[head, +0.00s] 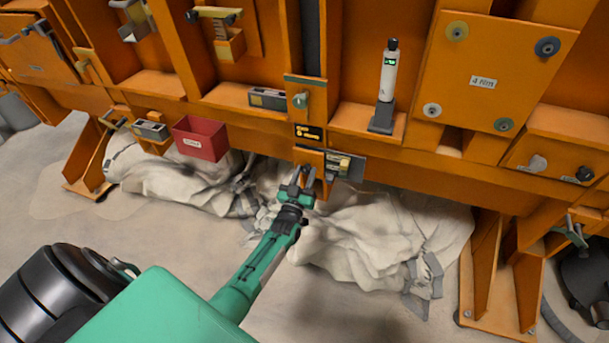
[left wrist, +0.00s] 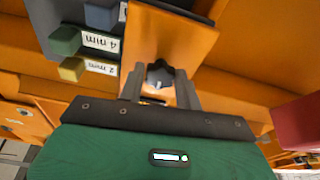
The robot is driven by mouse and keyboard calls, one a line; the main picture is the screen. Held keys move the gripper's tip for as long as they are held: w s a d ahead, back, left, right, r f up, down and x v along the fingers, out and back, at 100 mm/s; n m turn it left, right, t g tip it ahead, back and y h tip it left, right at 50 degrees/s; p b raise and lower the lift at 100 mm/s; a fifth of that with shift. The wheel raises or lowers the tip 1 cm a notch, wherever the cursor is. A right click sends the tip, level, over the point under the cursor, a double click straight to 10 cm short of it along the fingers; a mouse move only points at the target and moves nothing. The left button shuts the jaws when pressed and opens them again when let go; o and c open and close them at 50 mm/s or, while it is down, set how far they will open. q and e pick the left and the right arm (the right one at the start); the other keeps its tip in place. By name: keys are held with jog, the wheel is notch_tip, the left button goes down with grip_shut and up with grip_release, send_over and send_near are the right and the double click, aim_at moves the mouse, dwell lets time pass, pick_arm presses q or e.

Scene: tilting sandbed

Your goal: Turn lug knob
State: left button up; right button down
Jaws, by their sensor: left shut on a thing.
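In the head view my left gripper (head: 299,180) reaches up to the lower edge of the orange frame, just below the block (head: 309,158). The knob is hidden there by the gripper. My right gripper is in neither view.
Labelled coloured blocks (left wrist: 68,41) lie close to the left of the fingers in the left wrist view. A red bin (head: 200,138) hangs left of the gripper. A white cylinder (head: 387,78) stands above right. Crumpled pale cloth (head: 370,235) lies beneath the frame.

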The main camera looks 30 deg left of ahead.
pick_arm(q)
jog(key=shift+f, duration=0.1)
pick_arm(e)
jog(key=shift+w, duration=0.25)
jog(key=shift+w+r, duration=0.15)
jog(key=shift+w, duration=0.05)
pick_arm(q)
jog(key=o, duration=0.9)
jog(key=shift+s, duration=0.2)
jog(key=shift+v, duration=6.75)
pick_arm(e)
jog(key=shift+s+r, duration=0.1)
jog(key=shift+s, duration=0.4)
